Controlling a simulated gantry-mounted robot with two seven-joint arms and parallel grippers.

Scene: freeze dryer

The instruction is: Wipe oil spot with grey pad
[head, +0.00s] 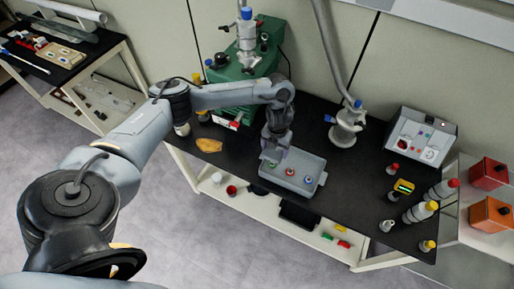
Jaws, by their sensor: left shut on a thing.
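My left gripper (274,153) points down over the left end of a grey tray (318,187) on the black bench. It is shut on what seems to be the grey pad, which is mostly hidden by the fingers and blends with the tray. In the tray sit small pieces with red, green (290,171) and blue (308,180) tops. A flat tan-yellow patch (208,145), possibly the oil spot, lies on the bench to the left of the tray. My right gripper is not in view.
A green machine (222,85) stands behind my left arm. A metal flask fitting (346,125), a grey control box (420,138) and several bottles (420,211) stand to the right. Small items lie on the lower shelf (255,203).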

